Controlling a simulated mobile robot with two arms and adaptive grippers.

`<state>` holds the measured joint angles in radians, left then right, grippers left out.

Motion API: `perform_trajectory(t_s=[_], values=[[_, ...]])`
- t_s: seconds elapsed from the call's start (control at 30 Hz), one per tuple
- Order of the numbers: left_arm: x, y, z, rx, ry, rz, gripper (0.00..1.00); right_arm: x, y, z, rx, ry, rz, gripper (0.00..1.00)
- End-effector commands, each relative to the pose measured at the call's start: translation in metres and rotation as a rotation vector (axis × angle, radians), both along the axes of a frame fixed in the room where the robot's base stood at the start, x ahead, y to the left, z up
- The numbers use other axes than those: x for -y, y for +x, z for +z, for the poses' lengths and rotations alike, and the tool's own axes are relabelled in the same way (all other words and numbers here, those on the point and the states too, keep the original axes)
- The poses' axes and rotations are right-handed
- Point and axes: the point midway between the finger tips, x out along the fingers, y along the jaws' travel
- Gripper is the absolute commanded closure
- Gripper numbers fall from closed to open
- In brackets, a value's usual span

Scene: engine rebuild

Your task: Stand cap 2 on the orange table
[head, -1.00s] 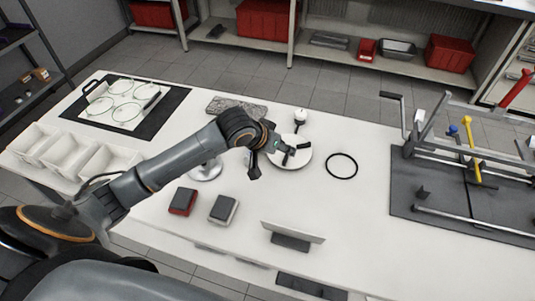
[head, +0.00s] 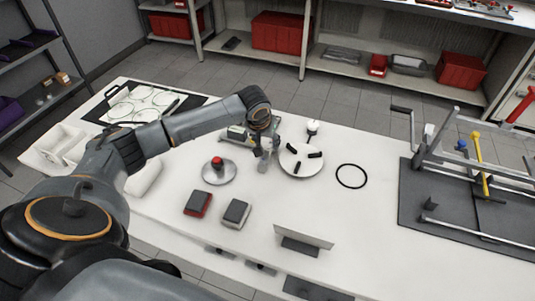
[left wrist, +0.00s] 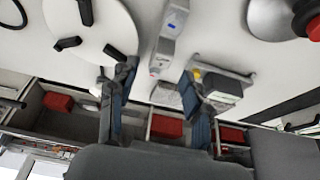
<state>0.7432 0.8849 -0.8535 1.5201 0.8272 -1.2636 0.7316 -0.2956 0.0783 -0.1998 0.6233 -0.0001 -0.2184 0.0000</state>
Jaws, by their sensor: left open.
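Three small black blocks, possibly the caps, sit on a round white plate (head: 285,163) on the white bench; I cannot tell which is cap 2. The blocks are the upper-left block (head: 290,147), the right block (head: 315,155) and the lower block (head: 297,168). The wrist view shows the plate (left wrist: 108,22) at upper left. My left gripper (head: 265,147) is open and empty just left of the plate. No orange table shows. My right gripper is not in view.
A red knob on a silver disc (head: 218,172) stands left of the gripper. A black ring (head: 351,176) lies right of the plate. A red-and-black block (head: 197,204), a grey block (head: 236,213) and a small stand (head: 303,238) are in front. A metal fixture (head: 450,170) is at right.

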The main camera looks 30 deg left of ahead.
Motion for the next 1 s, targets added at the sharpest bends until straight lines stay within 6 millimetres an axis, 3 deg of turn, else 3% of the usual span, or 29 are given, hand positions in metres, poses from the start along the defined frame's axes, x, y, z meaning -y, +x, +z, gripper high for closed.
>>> perform_trajectory(t_s=[0.4, 0.7, 0.93, 1.0], values=[[-0.004, 0.012, -0.047, -0.001, 0.000, -0.001, 0.51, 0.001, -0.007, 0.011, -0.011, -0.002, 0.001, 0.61], [-0.005, 0.013, -0.052, 0.001, 0.001, -0.002, 0.51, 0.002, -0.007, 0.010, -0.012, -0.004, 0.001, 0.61], [-0.005, 0.013, -0.052, 0.001, 0.001, -0.002, 0.96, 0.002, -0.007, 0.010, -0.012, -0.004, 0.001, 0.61], [-0.005, 0.013, -0.052, 0.001, 0.001, -0.002, 1.00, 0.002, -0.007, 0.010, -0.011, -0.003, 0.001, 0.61]])
